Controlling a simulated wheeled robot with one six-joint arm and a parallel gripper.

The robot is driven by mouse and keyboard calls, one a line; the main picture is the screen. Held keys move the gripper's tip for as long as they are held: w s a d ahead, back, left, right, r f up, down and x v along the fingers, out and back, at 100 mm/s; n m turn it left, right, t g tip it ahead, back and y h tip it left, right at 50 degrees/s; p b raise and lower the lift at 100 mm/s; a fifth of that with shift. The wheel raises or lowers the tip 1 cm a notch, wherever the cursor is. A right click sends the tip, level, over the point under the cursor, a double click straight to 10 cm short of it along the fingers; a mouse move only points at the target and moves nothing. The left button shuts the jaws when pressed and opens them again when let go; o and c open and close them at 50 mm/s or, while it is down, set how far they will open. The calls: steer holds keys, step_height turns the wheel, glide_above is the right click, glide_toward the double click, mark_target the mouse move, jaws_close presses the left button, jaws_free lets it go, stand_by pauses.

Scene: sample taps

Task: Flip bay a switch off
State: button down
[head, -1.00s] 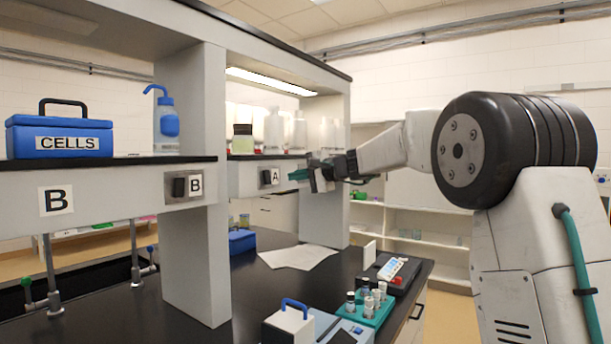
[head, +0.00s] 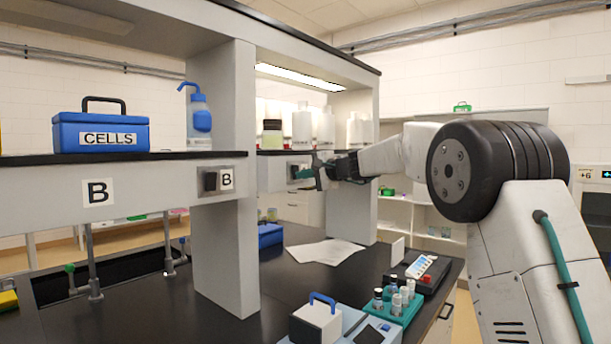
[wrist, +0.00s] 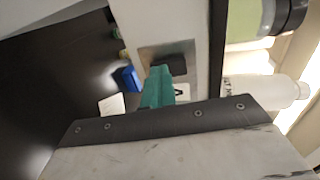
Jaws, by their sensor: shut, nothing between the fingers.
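The bay A switch is a black rocker (wrist: 172,65) on a metal plate (wrist: 150,53) in the wrist view. Its white A label (wrist: 182,91) is partly hidden behind my gripper. In the head view the switch plate (head: 291,165) is on the shelf front beyond the pillar, mostly covered by my gripper. My gripper (head: 303,173) is shut and empty, its teal fingertips in front of the plate. In the wrist view the fingertips (wrist: 161,72) overlap the plate's lower part, just beside the rocker. I cannot tell whether they touch it.
Bottles (head: 302,127) stand above bay A. A tube rack (head: 398,305) is on the bench below.

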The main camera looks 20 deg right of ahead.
steer(key=shift+w+a+f, duration=0.2)
steer(key=shift+f, duration=0.4)
steer(key=shift+s+f, duration=0.25)
steer(key=shift+s, duration=0.15)
steer(key=s+d+f, duration=0.1)
steer(key=s+d, duration=0.7)
steer(key=s, duration=0.2)
steer(key=shift+s+d+f, duration=0.2)
steer(key=shift+s+f, duration=0.05)
steer(key=shift+s, duration=0.1)
